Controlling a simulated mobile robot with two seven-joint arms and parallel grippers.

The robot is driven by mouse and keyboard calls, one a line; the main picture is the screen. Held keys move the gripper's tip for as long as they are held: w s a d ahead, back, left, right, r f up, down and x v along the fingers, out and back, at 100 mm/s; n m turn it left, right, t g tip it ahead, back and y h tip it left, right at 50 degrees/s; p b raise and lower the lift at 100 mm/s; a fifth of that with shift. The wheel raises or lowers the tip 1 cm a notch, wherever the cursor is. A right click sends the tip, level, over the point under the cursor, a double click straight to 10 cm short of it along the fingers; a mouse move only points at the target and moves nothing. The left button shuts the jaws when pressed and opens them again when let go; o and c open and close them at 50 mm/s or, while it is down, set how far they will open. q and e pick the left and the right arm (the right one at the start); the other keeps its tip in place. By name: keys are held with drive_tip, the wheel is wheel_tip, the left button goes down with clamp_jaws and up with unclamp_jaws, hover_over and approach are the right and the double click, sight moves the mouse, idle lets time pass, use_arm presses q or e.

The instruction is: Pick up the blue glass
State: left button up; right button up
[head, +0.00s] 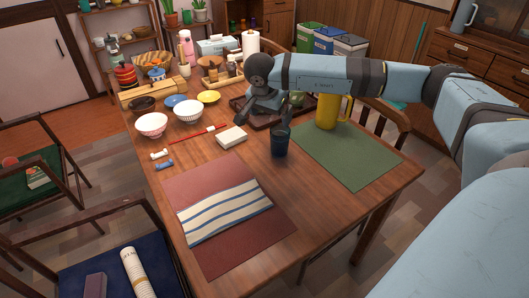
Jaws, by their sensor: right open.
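The blue glass (280,142) is a dark blue tumbler standing upright on the wooden table, at the left edge of the green placemat. My right arm reaches in from the right, above the table. My right gripper (283,112) is open and points down just behind and above the glass's rim. I cannot tell whether a finger touches the glass. My left gripper is not in view.
A white block-like item (231,137) lies to the left. A dark tray (247,117) sits behind. A striped cloth (225,212) lies on the red placemat.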

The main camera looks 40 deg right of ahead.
drive_tip(key=d, duration=0.1)
drive_tip(key=b, duration=0.2)
approach(279, 134)
drive_tip(key=f, duration=0.1)
drive_tip(key=s+f, duration=0.1)
drive_tip(key=f, duration=0.1)
drive_tip(key=shift+s+f, duration=0.1)
drive_tip(key=shift+s, duration=0.1)
drive_tip(key=shift+d+f+h, duration=0.1)
drive_tip(key=shift+f+h, duration=0.2)
drive_tip(key=shift+f, duration=0.3)
drive_tip(key=b+x, duration=0.1)
drive_tip(key=x, duration=0.1)
drive_tip(key=shift+f, duration=0.3)
drive_tip(key=shift+x, duration=0.75)
drive_tip(key=c, duration=0.7)
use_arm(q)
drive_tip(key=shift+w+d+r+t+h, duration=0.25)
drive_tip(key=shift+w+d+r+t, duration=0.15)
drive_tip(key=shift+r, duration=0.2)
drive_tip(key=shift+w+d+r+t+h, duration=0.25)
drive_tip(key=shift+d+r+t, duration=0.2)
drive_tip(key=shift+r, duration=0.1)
use_arm(e)
drive_tip(key=c, duration=0.4)
drive_tip(key=shift+r, duration=0.1)
